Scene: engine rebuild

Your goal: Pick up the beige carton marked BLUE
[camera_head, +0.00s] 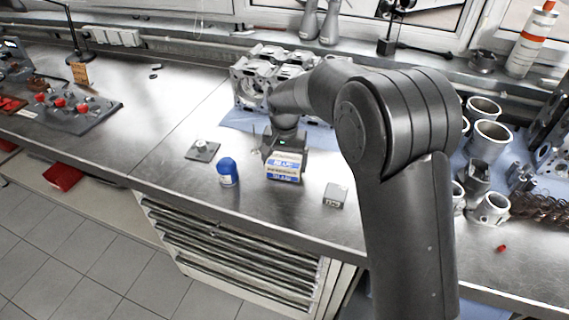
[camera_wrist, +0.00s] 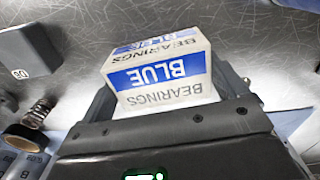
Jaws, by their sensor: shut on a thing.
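The beige carton (camera_head: 284,169) has blue bands and stands on the metal workbench in the head view, near its front edge. In the wrist view the carton (camera_wrist: 165,72) shows the words BLUE and BEARINGS, upside down. My gripper (camera_head: 285,160) is above the carton, with its fingers down along the sides. In the wrist view my gripper (camera_wrist: 172,92) is shut on the carton, one finger on each side. I cannot tell whether the carton is lifted off the bench.
A blue-capped bottle (camera_head: 228,173) and a small plate with a knob (camera_head: 203,150) are left of the carton. A small grey block (camera_head: 335,196) is to its right. An engine block (camera_head: 262,72) stands behind.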

